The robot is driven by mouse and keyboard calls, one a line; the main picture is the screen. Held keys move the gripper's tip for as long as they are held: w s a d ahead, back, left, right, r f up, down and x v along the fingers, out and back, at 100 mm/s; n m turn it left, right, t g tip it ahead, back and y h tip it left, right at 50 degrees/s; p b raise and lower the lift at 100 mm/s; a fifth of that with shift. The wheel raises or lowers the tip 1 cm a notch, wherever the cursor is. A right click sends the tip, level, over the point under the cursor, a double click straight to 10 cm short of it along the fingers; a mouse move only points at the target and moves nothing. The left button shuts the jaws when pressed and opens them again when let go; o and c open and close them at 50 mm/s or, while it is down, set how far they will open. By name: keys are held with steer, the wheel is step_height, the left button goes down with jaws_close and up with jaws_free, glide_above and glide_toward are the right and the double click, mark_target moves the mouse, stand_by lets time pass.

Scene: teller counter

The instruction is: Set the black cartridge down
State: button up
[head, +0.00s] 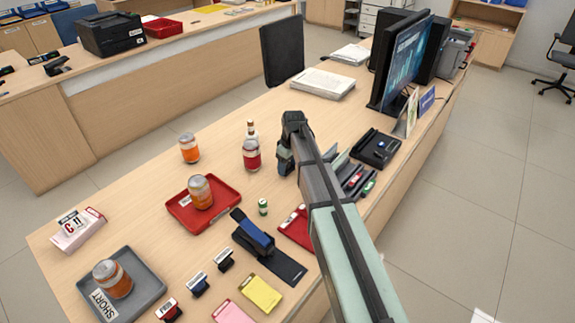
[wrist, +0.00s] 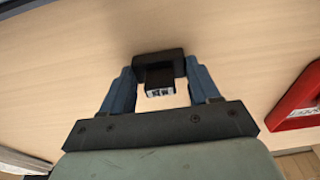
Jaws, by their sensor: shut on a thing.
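In the wrist view, my gripper (wrist: 160,72) has its two blue-grey fingers on either side of the black cartridge (wrist: 159,62). It is shut on the cartridge, which has a small pale printed label on its near face. In the head view, my gripper (head: 286,158) is over the middle of the wooden counter (head: 330,112), right of the bottles. There my arm and gripper largely hide the cartridge. I cannot tell whether the cartridge touches the counter or is just above it.
A red tray (head: 226,207) and a grey tray (head: 148,282) marked SHORT each hold an orange jar. A red-labelled bottle (head: 251,156) stands left of my gripper. A monitor (head: 405,62) stands behind right.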

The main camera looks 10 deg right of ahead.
steer(key=o, duration=1)
steer(key=shift+f, duration=0.1)
steer(key=shift+o, duration=0.2)
step_height(320, 180, up, 12)
steer(key=s+d, duration=0.1)
